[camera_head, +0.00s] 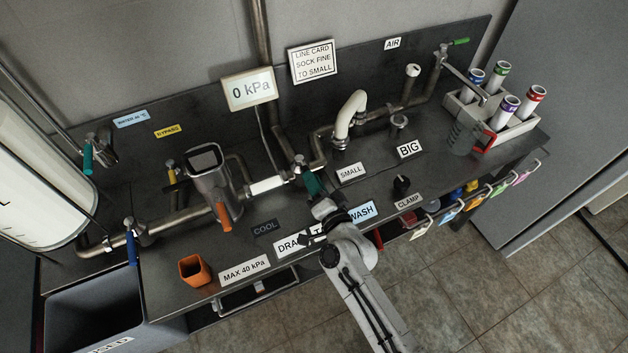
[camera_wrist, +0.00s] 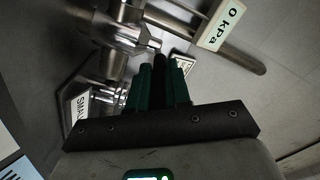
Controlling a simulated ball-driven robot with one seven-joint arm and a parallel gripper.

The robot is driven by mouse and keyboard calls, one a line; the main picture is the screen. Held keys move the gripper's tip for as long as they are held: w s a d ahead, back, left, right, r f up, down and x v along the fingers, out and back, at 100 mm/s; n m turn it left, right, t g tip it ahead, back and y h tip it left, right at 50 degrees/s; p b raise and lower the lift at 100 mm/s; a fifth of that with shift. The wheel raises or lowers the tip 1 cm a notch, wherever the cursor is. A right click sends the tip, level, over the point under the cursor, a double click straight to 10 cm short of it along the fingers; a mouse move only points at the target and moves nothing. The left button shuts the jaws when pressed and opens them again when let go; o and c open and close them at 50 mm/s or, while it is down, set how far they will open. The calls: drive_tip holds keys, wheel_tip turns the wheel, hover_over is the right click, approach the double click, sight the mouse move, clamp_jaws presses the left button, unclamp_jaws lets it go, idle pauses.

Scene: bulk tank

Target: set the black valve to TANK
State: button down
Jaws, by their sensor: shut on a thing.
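My gripper (camera_head: 313,184) reaches in over the bench, its green fingers at the pipe junction in the middle. In the wrist view my gripper (camera_wrist: 158,85) is shut on the black valve handle (camera_wrist: 159,66), a dark bar between the two green fingers. The metal valve body and pipes (camera_wrist: 125,35) lie just beyond the fingertips. In the head view the handle is mostly hidden by my gripper. The DRAIN label (camera_head: 288,246) and part of a label starting with T are partly covered by my arm. The WASH label (camera_head: 361,212) is to the right. Which label the handle points to is unclear.
The gauge (camera_head: 252,89) reads 0 kPa. A metal jug with an orange handle (camera_head: 212,178) stands left of the valve. An orange cup (camera_head: 194,270) is near the front edge. A black knob (camera_head: 401,186) is to the right. A white curved pipe (camera_head: 350,113) rises behind.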

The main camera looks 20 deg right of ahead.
idle(0.3)
drive_tip(key=c, duration=1.1)
unclamp_jaws()
drive_tip(key=s, duration=0.3)
drive_tip(key=s+b, duration=0.1)
drive_tip(key=s, duration=0.2)
drive_tip(key=s+d, duration=0.1)
drive_tip(key=s, duration=0.2)
drive_tip(key=shift+s+f+b, duration=0.1)
drive_tip(key=shift+f+b, duration=0.05)
drive_tip(key=shift+b, duration=0.15)
drive_tip(key=shift+s+d, duration=0.15)
drive_tip(key=shift+s, duration=0.6)
